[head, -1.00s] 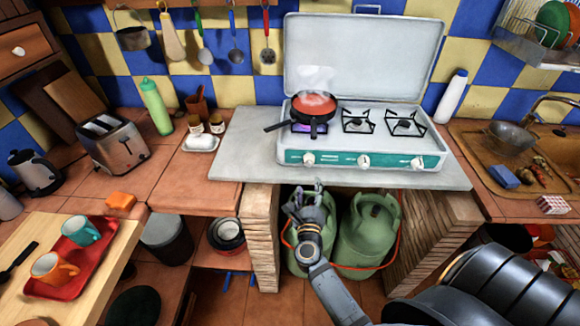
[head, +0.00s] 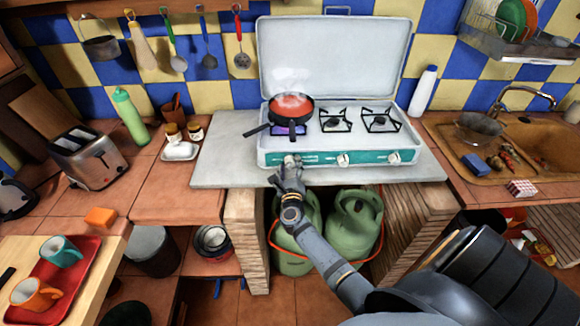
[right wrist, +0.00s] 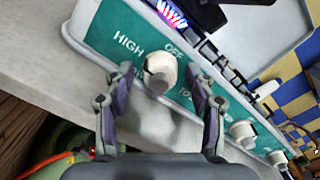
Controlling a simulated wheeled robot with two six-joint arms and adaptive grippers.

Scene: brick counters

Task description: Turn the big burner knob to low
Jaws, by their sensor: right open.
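The cream-white big burner knob (right wrist: 160,72) sits on the stove's green panel (right wrist: 110,40) in the right wrist view. "HIGH" and "OFF" are printed around it; other lettering is partly hidden. My right gripper (right wrist: 158,84) is open, with one finger on each side of the knob's near part. I cannot tell whether they touch it. In the head view my right gripper (head: 290,165) is at the stove's front left and mostly covers this knob. A pan of red sauce (head: 292,106) stands on the left burner, with a blue-purple glow below. My left gripper is not seen.
Two more knobs are to the right, the middle knob (head: 344,159) and the right knob (head: 394,158). The grey slab (head: 222,165) sticks out below the stove front. Green gas bottles (head: 354,225) stand underneath. The stove lid (head: 335,60) is raised.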

